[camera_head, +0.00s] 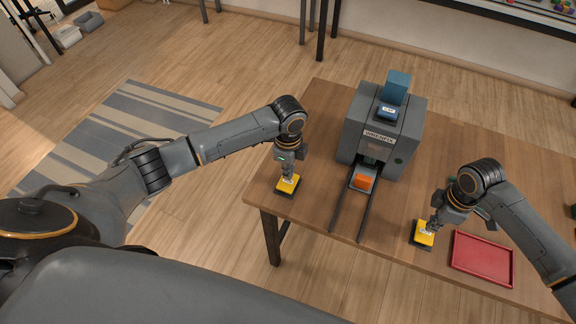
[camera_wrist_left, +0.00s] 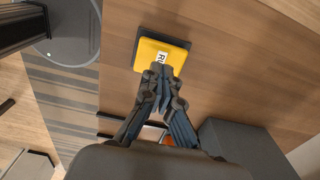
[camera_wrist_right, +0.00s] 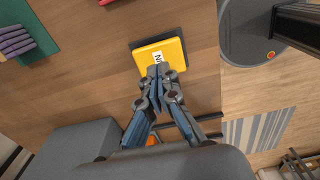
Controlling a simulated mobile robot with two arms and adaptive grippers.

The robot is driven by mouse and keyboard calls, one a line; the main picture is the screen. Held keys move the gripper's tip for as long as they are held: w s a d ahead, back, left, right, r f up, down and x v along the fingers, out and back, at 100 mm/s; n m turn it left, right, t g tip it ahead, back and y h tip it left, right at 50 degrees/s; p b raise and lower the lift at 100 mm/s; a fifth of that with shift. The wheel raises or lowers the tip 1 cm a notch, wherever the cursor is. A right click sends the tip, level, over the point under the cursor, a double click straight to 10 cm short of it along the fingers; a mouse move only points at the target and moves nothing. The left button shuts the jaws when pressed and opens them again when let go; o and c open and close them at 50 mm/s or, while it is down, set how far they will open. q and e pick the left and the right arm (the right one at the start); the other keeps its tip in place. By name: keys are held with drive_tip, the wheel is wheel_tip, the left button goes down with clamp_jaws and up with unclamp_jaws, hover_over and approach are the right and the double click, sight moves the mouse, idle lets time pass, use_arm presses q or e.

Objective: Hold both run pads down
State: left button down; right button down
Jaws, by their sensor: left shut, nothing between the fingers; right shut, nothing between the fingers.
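The left run pad (camera_head: 288,184) is a yellow block on a dark base near the table's left front. My left gripper (camera_head: 288,177) is shut with its fingertips at the pad's top; the left wrist view shows the yellow pad (camera_wrist_left: 158,57) and the shut fingertips (camera_wrist_left: 158,72). The right run pad (camera_head: 424,236) is a matching yellow block near the front edge. My right gripper (camera_head: 432,226) is shut over it; the right wrist view shows the pad (camera_wrist_right: 160,55) and the shut fingertips (camera_wrist_right: 158,72). Both tips appear to touch; how far the pads are pressed cannot be told.
A grey machine (camera_head: 405,140) with a blue top block (camera_head: 397,87) stands between my arms. Two dark rails (camera_head: 340,205) run from it toward the front edge, with an orange block (camera_head: 362,180) at its mouth. A red tray (camera_head: 482,259) lies right of the right pad.

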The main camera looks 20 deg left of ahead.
sight(288, 182)
use_arm(q)
drive_tip(key=shift+f, duration=0.75)
drive_tip(key=shift+s+f, duration=0.1)
drive_tip(key=shift+f, duration=0.85)
use_arm(e)
drive_tip(key=shift+f, duration=0.8)
drive_tip(key=shift+f, duration=0.95)
